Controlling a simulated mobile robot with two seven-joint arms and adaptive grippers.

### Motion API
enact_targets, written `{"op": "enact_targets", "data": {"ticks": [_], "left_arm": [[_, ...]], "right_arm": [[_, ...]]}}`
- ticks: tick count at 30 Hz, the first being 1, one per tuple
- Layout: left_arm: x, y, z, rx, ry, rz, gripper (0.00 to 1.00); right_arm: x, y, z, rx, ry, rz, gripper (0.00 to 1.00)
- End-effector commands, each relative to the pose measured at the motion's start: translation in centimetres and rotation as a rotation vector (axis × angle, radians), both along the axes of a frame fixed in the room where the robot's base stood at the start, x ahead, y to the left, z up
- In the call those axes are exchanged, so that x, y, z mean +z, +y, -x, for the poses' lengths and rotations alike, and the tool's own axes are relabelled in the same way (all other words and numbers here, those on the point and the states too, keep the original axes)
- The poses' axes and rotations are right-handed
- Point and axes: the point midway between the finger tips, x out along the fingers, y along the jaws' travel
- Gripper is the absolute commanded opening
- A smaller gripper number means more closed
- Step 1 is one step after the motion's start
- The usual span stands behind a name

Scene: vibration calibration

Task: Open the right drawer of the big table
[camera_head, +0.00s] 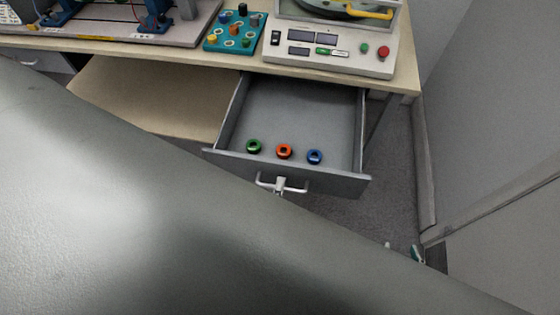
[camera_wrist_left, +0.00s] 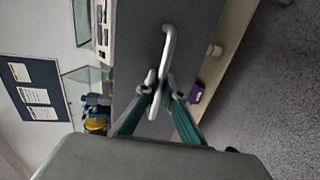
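The right drawer (camera_head: 292,108) of the big table (camera_head: 150,92) is pulled well out, showing its grey inside. Its silver bar handle (camera_head: 297,188) is on the front panel, and also shows in the left wrist view (camera_wrist_left: 169,45). My left gripper (camera_wrist_left: 161,84) has its fingertips closed around the handle bar; in the head view only its tips (camera_head: 279,187) show there, the rest hidden by my grey arm. Two tips of my right gripper (camera_head: 402,249) show apart and empty over the floor at lower right, mostly hidden by the arm.
Green (camera_head: 253,146), orange (camera_head: 284,151) and blue (camera_head: 315,157) rings lie in the drawer near its front. On the tabletop are a teal board with knobs (camera_head: 233,33) and a control unit (camera_head: 337,58). A grey wall or cabinet (camera_head: 485,120) stands at right, with floor between.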

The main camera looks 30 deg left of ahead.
Motion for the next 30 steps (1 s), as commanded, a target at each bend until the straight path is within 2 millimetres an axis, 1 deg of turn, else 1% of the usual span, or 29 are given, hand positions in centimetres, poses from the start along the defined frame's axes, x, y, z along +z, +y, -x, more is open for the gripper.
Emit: {"op": "enact_targets", "data": {"ticks": [11,14,17,20,22,23,27,30], "left_arm": [[0.0,0.0,0.0,0.000,0.000,0.000,0.24],[0.5,0.0,0.0,0.000,-0.001,0.001,0.24],[1.5,0.0,0.0,0.003,-0.002,0.002,0.24],[3.2,0.0,0.0,0.003,-0.003,0.003,0.24],[4.7,0.0,-0.1,0.004,-0.006,0.003,0.24],[5.3,0.0,-0.1,0.004,-0.008,0.002,0.30],[7.9,0.0,-0.2,0.002,-0.010,-0.001,0.65],[9.3,-0.1,-0.2,0.001,-0.009,-0.001,0.79]], "right_arm": [[0.2,-0.1,-0.1,0.002,-0.004,0.003,0.40],[0.1,-0.1,0.0,0.002,-0.002,0.003,0.40],[0.1,-0.1,0.0,0.002,-0.002,0.002,0.40],[0.1,0.0,-0.1,0.001,-0.002,0.001,0.40],[0.1,0.0,-0.1,0.001,-0.002,0.001,0.40],[0.2,0.0,-0.1,0.001,-0.002,0.000,0.40],[0.2,0.0,-0.1,0.001,-0.003,0.000,0.40],[0.3,0.0,-0.1,0.001,-0.003,0.000,0.40]]}}
